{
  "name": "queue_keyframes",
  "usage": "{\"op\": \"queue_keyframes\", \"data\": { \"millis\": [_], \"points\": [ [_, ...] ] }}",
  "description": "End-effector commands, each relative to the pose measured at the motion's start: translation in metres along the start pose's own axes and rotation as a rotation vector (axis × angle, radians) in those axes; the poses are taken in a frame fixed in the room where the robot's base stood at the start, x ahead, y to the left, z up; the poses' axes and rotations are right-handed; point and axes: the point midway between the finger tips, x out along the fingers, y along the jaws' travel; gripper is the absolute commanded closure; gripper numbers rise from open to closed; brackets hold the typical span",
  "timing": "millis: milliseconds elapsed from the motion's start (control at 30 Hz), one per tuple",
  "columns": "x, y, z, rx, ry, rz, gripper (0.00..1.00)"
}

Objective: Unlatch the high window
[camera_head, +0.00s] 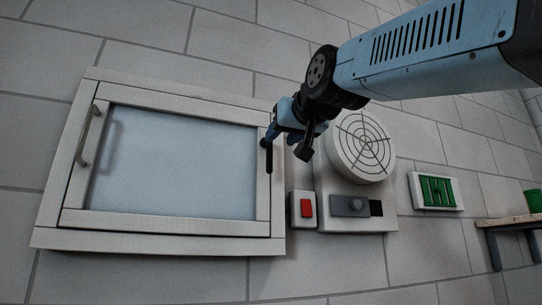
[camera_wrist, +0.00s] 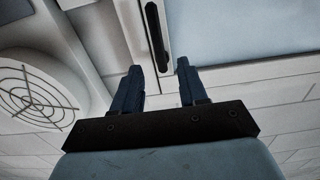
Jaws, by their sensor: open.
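The high window (camera_head: 180,160) is a white frame with a pale blue pane, set in the brick wall and looking shut. A grey bar handle (camera_head: 91,134) is on its left side. A dark latch lever (camera_head: 268,158) hangs upright on the right side of the frame. My gripper (camera_head: 270,136) is at the lever's upper part in the head view and hides some of it. In the wrist view the two fingers of my gripper (camera_wrist: 158,68) are apart, with one end of the latch lever (camera_wrist: 155,35) showing between their tips. Contact cannot be told.
Right of the window are a white box with a red switch (camera_head: 307,208), a round fan grille (camera_head: 362,147), a grey slider (camera_head: 350,206) and a green-marked sign (camera_head: 438,191). A shelf (camera_head: 510,221) with a green cup (camera_head: 533,200) is far right. The wall below is clear.

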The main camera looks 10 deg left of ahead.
Motion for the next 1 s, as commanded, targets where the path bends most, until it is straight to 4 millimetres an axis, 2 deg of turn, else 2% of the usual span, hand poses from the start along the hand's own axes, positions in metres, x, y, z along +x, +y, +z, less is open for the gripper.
{"op": "queue_keyframes", "data": {
  "millis": [100, 300, 500, 700, 1000],
  "points": [
    [0.023, 0.001, 0.001, 0.002, -0.003, 0.001, 0.57],
    [0.056, 0.002, 0.001, 0.001, -0.002, 0.002, 0.57],
    [0.077, 0.001, 0.001, 0.0, -0.002, 0.001, 0.57],
    [0.086, 0.001, 0.001, 0.0, -0.001, 0.001, 0.57],
    [0.087, 0.0, 0.001, 0.001, -0.001, 0.0, 0.57]
  ]
}}
